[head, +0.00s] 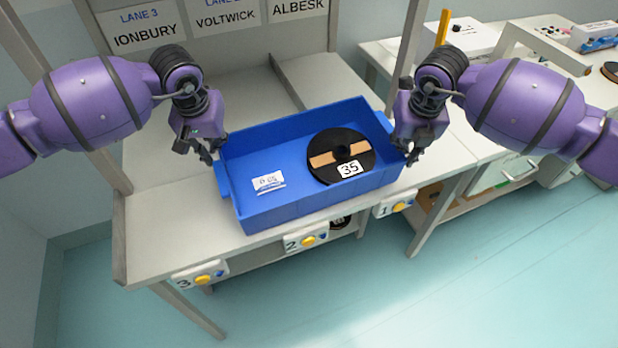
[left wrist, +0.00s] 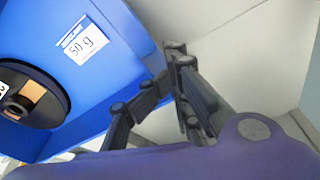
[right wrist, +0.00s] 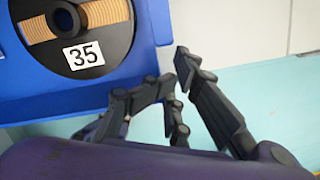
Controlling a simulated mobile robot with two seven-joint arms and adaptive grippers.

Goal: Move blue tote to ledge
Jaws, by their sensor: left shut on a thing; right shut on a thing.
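The blue tote (head: 285,205) is at the front of the workbench, tilted a little in the head view; I cannot tell whether its base touches the bench. A black reel (head: 328,171) labelled 35 and a small white card (head: 268,181) lie inside it. My left gripper (head: 213,163) is shut on the tote's left end, and my right gripper (head: 409,158) is shut on its right end. The left wrist view shows the tote wall (left wrist: 140,40) and the card reading 50 g (left wrist: 80,40). The right wrist view shows the reel (right wrist: 105,40) near the wall.
Numbered boxes with yellow buttons, 3 (head: 203,278), 2 (head: 306,240) and 1 (head: 397,206), line the bench's front edge. Lane signs (head: 145,38) hang behind, above divided lanes. A side table (head: 530,50) with equipment stands at the right. Floor (head: 480,270) in front is clear.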

